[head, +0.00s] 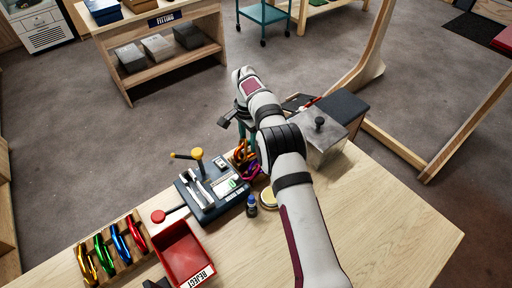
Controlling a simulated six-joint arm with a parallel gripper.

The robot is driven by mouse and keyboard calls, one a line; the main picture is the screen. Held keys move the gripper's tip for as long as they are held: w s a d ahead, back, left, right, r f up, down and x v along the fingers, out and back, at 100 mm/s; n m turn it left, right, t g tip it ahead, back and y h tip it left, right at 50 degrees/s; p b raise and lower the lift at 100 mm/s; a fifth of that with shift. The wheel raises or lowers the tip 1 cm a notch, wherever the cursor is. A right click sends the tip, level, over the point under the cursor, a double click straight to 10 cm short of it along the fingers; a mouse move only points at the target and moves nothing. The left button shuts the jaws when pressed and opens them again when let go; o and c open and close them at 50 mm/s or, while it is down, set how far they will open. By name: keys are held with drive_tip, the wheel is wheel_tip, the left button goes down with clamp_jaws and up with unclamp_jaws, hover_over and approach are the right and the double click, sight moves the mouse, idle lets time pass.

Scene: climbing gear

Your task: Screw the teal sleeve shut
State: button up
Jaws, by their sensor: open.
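My gripper (228,118) is small in the head view, with dark jaws beyond the wrist, above the far edge of the bench. It is open, and I see nothing held between its jaws. A teal part (251,137) shows just below and right of it, partly hidden behind my arm. I cannot tell whether this is the teal sleeve, nor how far any sleeve is turned. Several orange and purple carabiners (241,152) are bunched under it, also partly covered by my arm.
A dark fixture (207,207) with a yellow-knobbed lever stands left of my arm. A red reject bin (184,252), a rack (134,259) of coloured carabiners and a small bottle (252,207) are nearer. A metal box (322,146) stands right. The bench's right side is clear.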

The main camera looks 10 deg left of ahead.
drive_tip(key=shift+w+a, duration=0.1)
drive_tip(key=shift+w, duration=0.05)
drive_tip(key=shift+r, duration=0.15)
drive_tip(key=shift+r, duration=1.3)
drive_tip(key=shift+s+d, duration=0.75)
drive_tip(key=shift+a+f, duration=0.25)
drive_tip(key=shift+f, duration=0.5)
drive_tip(key=shift+a+f, duration=0.2)
drive_tip(key=shift+f, duration=0.5)
